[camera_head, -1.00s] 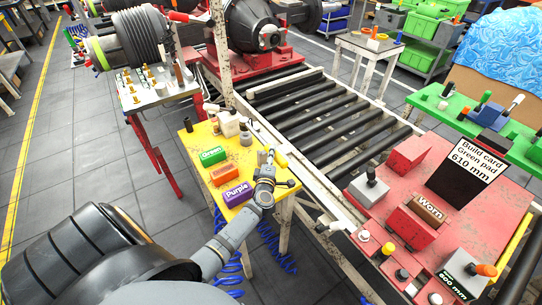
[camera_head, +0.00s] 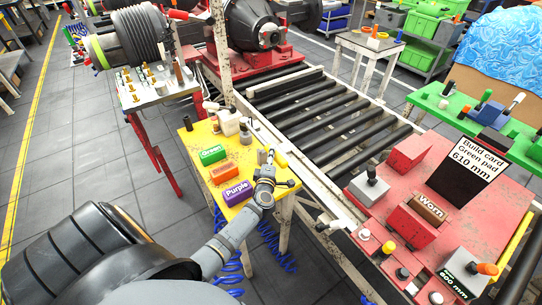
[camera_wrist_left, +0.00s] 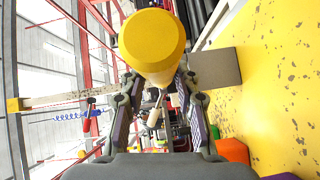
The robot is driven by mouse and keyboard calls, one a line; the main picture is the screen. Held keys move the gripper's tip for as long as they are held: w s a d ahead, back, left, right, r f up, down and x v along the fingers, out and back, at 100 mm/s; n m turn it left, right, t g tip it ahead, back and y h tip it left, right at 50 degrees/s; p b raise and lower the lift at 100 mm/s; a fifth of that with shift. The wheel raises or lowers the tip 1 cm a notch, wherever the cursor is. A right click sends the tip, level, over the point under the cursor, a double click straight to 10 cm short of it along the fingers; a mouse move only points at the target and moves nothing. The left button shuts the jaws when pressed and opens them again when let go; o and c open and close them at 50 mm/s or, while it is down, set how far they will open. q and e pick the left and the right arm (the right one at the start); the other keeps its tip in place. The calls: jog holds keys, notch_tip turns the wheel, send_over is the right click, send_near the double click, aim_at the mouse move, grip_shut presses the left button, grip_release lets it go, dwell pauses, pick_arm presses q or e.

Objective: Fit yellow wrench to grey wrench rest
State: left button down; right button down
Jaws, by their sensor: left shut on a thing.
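My left gripper (camera_head: 270,163) is over the front right part of the yellow table (camera_head: 243,157). It is shut on the yellow wrench (camera_head: 281,159), of which only a small part shows in the head view. In the left wrist view the wrench's round yellow end (camera_wrist_left: 152,40) sticks out toward the camera, between the fingers (camera_wrist_left: 157,92). A plain grey block (camera_wrist_left: 215,68), which looks like the grey wrench rest, stands on the table beside the wrench. I cannot tell whether they touch. My right gripper is not in view.
Green (camera_head: 213,155), orange (camera_head: 223,172) and purple (camera_head: 237,191) blocks line the table's left side. Small beige and dark parts (camera_head: 229,122) stand at its back. A roller conveyor (camera_head: 320,115) runs to the right, then a red bench (camera_head: 440,215).

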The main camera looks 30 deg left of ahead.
pick_arm(q)
jog(key=shift+f+b, duration=1.3)
jog(key=shift+f, duration=0.15)
jog(key=c, duration=1)
grip_release()
jog(key=shift+r, duration=0.1)
jog(key=shift+o, duration=0.5)
jog(key=shift+s+d+f, duration=0.1)
jog(key=shift+s+f, duration=0.05)
jog(key=shift+f, duration=0.15)
jog(key=v, duration=1.1)
jog(key=shift+s+d+r, duration=0.15)
jog(key=shift+s, duration=0.15)
